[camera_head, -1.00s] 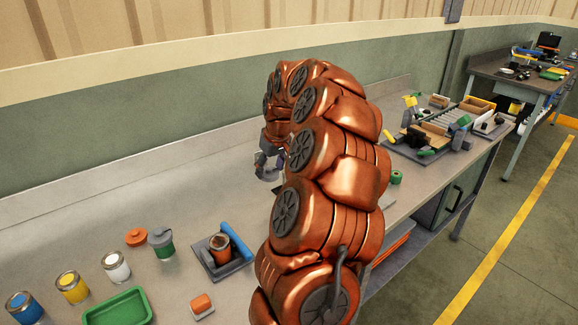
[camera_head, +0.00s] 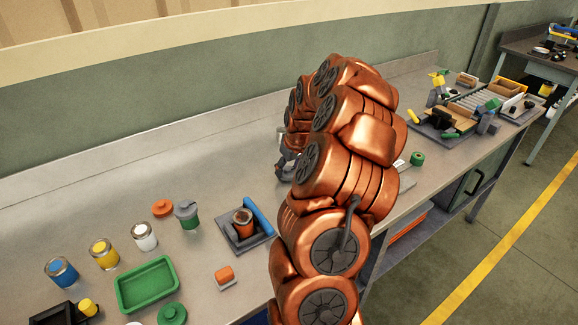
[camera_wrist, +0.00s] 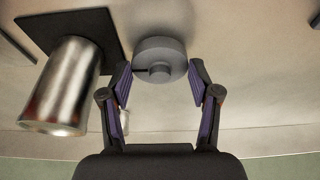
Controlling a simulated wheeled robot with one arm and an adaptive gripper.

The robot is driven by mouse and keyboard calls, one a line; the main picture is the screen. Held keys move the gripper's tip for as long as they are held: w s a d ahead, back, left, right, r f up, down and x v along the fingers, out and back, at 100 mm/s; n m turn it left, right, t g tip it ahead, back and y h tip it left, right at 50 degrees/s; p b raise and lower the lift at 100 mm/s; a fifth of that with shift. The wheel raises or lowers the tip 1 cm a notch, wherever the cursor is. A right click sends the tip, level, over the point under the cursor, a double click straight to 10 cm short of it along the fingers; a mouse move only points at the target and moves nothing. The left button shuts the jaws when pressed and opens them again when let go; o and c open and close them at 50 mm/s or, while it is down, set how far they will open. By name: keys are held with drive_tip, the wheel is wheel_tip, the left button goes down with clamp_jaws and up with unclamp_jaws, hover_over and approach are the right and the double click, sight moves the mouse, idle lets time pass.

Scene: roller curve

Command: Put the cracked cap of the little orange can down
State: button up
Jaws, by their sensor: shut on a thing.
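The little orange can (camera_head: 243,223) stands on a dark grey tray (camera_head: 252,244) in the head view, its top looking dark and uncapped. My gripper (camera_head: 287,165) is right of it and farther back, partly hidden by my arm. In the wrist view my gripper (camera_wrist: 160,80) is shut on a round grey cap (camera_wrist: 160,58) with a small round knob. Any crack in the cap is too small to tell.
A blue cylinder (camera_head: 259,216) lies on the tray. Left are a grey-lidded green can (camera_head: 188,218), an orange disc (camera_head: 162,208), white (camera_head: 144,238), yellow (camera_head: 104,254) and blue (camera_head: 61,272) cans, and a green tray (camera_head: 126,293). An orange block (camera_head: 224,274) sits in front. The bench behind is clear.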

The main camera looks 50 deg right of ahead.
drive_tip(key=shift+f, duration=0.25)
drive_tip(key=shift+f, duration=0.2)
drive_tip(key=o, duration=0.5)
drive_tip(key=shift+r, duration=0.1)
drive_tip(key=shift+r, duration=0.1)
drive_tip(key=b+v, duration=0.3)
drive_tip(key=v, duration=0.9)
